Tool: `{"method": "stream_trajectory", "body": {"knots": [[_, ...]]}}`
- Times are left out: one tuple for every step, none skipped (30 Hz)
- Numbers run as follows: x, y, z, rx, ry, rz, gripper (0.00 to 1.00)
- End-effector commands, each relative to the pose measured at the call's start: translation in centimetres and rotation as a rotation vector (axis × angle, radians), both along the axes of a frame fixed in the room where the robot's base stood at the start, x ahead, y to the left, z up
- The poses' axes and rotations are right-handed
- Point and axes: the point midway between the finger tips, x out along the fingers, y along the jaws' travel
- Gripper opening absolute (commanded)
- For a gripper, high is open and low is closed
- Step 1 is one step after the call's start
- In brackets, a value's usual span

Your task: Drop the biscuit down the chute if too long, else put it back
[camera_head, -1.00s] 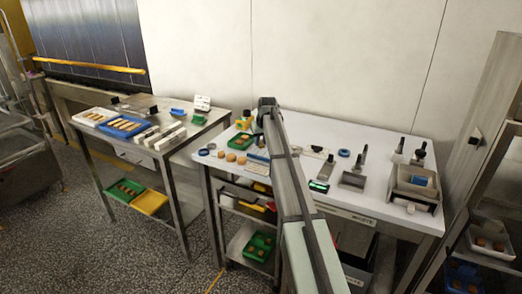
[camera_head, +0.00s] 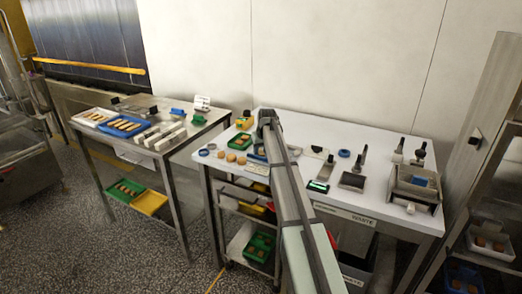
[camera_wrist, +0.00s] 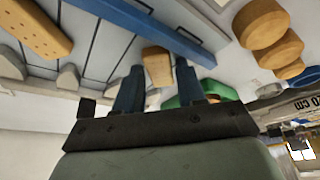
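My gripper (camera_wrist: 159,68) shows in the wrist view as two dark blue fingers. It is shut on a tan biscuit (camera_wrist: 157,66), whose end reaches past the fingertips toward the white table. A long blue bar (camera_wrist: 150,28) lies just beyond it. A pale biscuit with holes (camera_wrist: 35,28) lies at the upper left. In the head view my arm covers the gripper and the held biscuit. A green tray (camera_head: 233,146) of biscuits stands left of the arm. A waste label (camera_head: 346,214) is on the table's front edge; I cannot make out the chute's opening.
Round biscuits (camera_head: 241,161) lie left of my arm and also show in the wrist view (camera_wrist: 268,38). Metal tools (camera_head: 352,181) and a grey bin (camera_head: 416,192) stand to the right. A second table (camera_head: 178,148) with biscuit trays stands to the left.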

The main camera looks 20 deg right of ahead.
Motion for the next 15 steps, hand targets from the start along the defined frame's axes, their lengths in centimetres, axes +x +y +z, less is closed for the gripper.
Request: {"method": "stream_trajectory", "body": {"knots": [[0.0,0.0,0.0,0.000,0.000,0.000,0.39],[0.0,0.0,0.0,0.000,0.000,0.000,0.39],[0.0,0.0,0.0,0.000,0.000,0.000,0.39],[0.0,0.0,0.0,0.000,0.000,0.000,0.39],[0.0,0.0,0.0,0.000,0.000,0.000,0.39],[0.0,0.0,0.1,0.000,0.000,0.000,0.39],[0.0,0.0,0.1,0.000,0.000,0.000,0.39],[0.0,0.0,0.2,0.000,0.000,0.000,0.39],[0.0,0.0,0.5,0.000,-0.001,0.000,0.39],[-0.1,0.0,0.7,0.000,-0.001,0.000,0.39],[-0.3,0.0,0.9,0.000,-0.001,0.000,0.39],[-0.5,0.0,1.4,0.000,-0.001,0.000,0.39],[-0.6,0.0,1.7,0.000,-0.001,0.000,0.39],[-0.8,0.0,2.1,0.000,-0.001,0.000,0.39],[-1.1,0.0,2.8,0.000,-0.001,0.000,0.39]]}}
